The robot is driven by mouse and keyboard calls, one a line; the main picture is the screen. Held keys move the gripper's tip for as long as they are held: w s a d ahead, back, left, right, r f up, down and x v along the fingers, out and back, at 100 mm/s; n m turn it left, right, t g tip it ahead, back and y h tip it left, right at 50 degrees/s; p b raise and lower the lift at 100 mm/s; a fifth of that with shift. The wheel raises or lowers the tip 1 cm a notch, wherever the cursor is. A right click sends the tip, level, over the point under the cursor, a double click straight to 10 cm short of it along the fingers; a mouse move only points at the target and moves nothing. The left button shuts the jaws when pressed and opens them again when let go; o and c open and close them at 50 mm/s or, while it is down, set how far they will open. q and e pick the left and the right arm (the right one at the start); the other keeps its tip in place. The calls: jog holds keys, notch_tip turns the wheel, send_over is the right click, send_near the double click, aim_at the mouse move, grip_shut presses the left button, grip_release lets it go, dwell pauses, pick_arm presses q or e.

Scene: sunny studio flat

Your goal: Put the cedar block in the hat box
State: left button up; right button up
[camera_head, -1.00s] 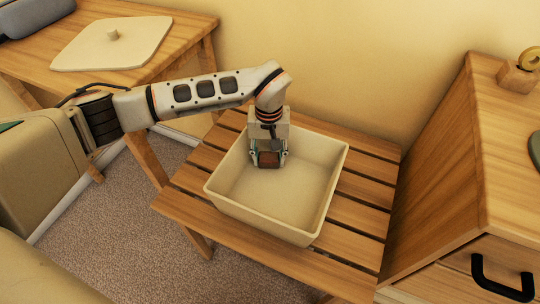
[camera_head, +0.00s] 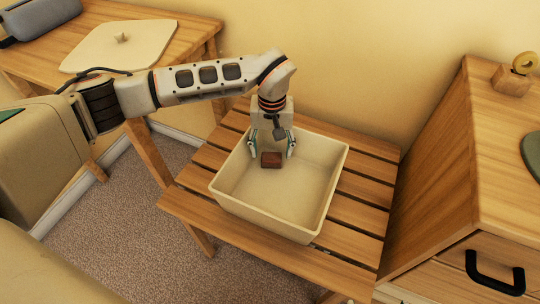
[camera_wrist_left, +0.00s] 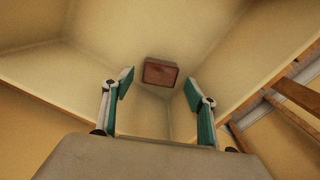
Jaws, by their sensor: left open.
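The cedar block (camera_head: 271,160) is a small reddish-brown block inside the hat box (camera_head: 275,222), near its back wall. The hat box is an open, cream, square box on a slatted wooden stand. My left gripper (camera_head: 271,149) points down into the box and is open, its fingers apart on either side of the block. In the left wrist view the block (camera_wrist_left: 161,73) shows beyond the open fingertips (camera_wrist_left: 157,84), with a gap to each finger. It appears to rest on the box floor. My right gripper is not in view.
A cream lid with a knob (camera_head: 118,48) lies on the wooden table (camera_head: 183,48) at the left, beside a grey case (camera_head: 38,18). A wooden cabinet (camera_head: 504,190) stands close on the right, with a ring on a small wooden block (camera_head: 512,80) on top.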

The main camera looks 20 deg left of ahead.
aim_at(272, 157)
pick_arm(q)
notch_tip(272, 157, up, 8)
jog(key=p, duration=0.2)
jog(key=shift+r, duration=0.25)
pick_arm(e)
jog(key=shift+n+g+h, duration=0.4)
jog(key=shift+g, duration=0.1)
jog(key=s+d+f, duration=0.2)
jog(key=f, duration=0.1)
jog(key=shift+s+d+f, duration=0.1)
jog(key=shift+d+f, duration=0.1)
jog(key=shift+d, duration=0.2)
pick_arm(q)
jog(key=shift+r, duration=0.15)
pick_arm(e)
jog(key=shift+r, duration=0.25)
